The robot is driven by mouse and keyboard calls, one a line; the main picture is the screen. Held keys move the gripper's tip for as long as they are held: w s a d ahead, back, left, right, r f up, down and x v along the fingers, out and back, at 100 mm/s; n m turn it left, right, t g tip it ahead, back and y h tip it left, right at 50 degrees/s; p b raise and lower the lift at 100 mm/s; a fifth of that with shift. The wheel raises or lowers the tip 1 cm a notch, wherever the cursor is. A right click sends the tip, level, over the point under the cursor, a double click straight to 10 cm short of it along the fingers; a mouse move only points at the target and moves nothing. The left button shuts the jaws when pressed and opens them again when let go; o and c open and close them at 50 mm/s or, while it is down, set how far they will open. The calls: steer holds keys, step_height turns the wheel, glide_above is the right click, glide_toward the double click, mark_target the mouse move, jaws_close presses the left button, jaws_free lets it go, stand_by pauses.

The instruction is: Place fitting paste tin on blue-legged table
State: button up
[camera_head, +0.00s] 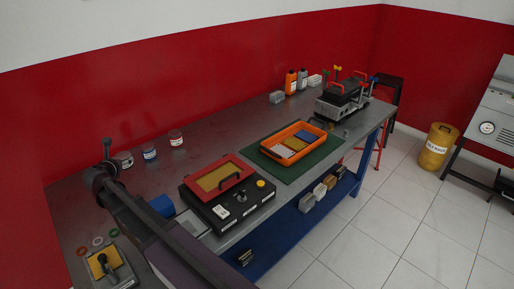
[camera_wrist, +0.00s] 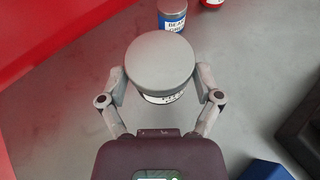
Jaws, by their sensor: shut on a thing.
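A tin with a plain grey lid (camera_wrist: 160,58) is between the two fingers of my gripper (camera_wrist: 160,78) in the wrist view, and the fingers are shut on its sides. Its pale label shows only as a strip below the lid, so I cannot read its name. In the head view this tin (camera_head: 126,160) is at the left end of a row, beside my gripper (camera_head: 112,165). The blue-legged table (camera_head: 235,118) has a grey top and runs along the red wall. I cannot tell whether the tin touches the tabletop.
A blue-labelled tin (camera_head: 149,152) and a red-labelled tin (camera_head: 176,138) stand close by. A black control box (camera_head: 232,208), an orange tray (camera_head: 272,151) on a green mat (camera_head: 263,169) and a blue block (camera_head: 161,206) also occupy the tabletop. Bare tabletop lies right of the tins.

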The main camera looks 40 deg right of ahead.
steer(key=s+f+b, duration=0.1)
steer(key=f+b, duration=0.1)
steer(key=f, duration=0.1)
steer(key=s+f+b, duration=0.1)
steer(key=f+b, duration=0.1)
steer(key=shift+s+d+f, duration=0.15)
steer(key=shift+s, duration=0.15)
steer(key=shift+w, duration=0.1)
steer(key=w, duration=0.5)
steer(key=w+f+b, duration=0.1)
steer(key=w, duration=0.4)
steer(key=w+a, duration=0.1)
steer(key=w, duration=0.4)
steer(key=shift+w+f, duration=0.25)
steer(key=shift+w, duration=0.15)
steer(key=shift+b, duration=0.3)
steer(key=shift+f+b, duration=1.75)
steer(key=shift+f, duration=0.15)
